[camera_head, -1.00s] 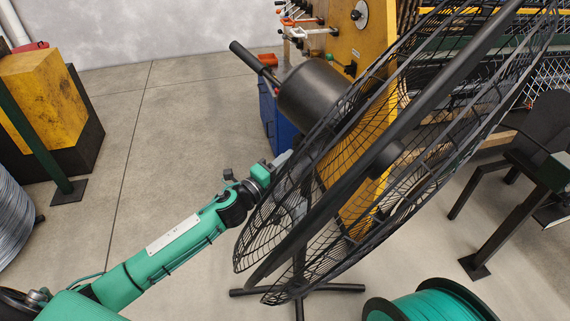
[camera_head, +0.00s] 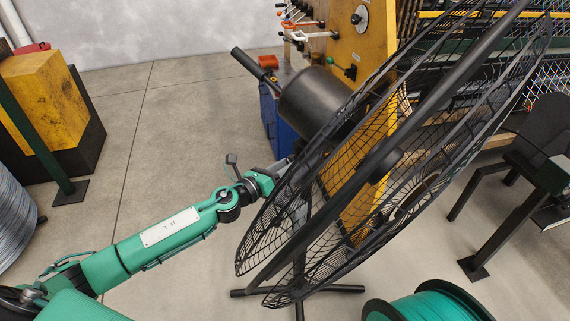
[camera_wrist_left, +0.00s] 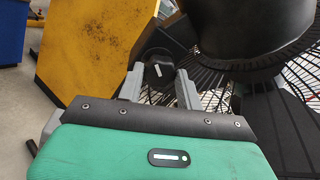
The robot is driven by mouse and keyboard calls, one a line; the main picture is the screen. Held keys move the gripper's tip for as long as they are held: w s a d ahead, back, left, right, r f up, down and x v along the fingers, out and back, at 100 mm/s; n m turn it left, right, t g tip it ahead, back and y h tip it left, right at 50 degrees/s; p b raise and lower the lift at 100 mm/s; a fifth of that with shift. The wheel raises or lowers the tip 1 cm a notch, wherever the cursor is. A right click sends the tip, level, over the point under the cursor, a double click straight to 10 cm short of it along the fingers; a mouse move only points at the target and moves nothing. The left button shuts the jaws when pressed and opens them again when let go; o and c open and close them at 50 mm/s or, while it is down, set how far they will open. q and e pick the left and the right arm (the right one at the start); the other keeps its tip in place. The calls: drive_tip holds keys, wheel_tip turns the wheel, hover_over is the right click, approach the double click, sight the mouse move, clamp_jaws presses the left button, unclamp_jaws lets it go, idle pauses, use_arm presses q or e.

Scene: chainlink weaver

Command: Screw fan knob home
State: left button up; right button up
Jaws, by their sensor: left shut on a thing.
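The large black fan (camera_head: 345,165) stands tilted in the middle of the head view, with a round wire cage and a dark motor housing (camera_head: 312,95) behind it. The motor housing also shows at the top right of the left wrist view (camera_wrist_left: 245,25). A black fan knob (camera_wrist_left: 158,72) with a small white mark sits between the two grey fingers of my left gripper (camera_wrist_left: 159,78), which is shut on it. In the head view my left gripper (camera_head: 284,165) reaches behind the cage, which partly hides it; the knob is hidden there. My right gripper is not in view.
A yellow machine panel (camera_head: 345,40) stands behind the fan, with a blue cabinet (camera_head: 274,115) next to it. A green spool (camera_head: 430,303) lies at the front right and a black bench (camera_head: 530,150) stands at the right.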

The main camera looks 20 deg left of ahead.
use_arm(q)
drive_tip(key=shift+m+g+p, duration=0.4)
drive_tip(key=shift+m+p, duration=0.55)
drive_tip(key=shift+m, duration=1.25)
drive_tip(key=shift+s, duration=0.1)
drive_tip(key=o, duration=1)
drive_tip(key=b+v, duration=0.6)
drive_tip(key=v, duration=0.7)
drive_tip(key=shift+s+a, duration=0.15)
drive_tip(key=shift+s, duration=0.15)
drive_tip(key=shift+f, duration=0.1)
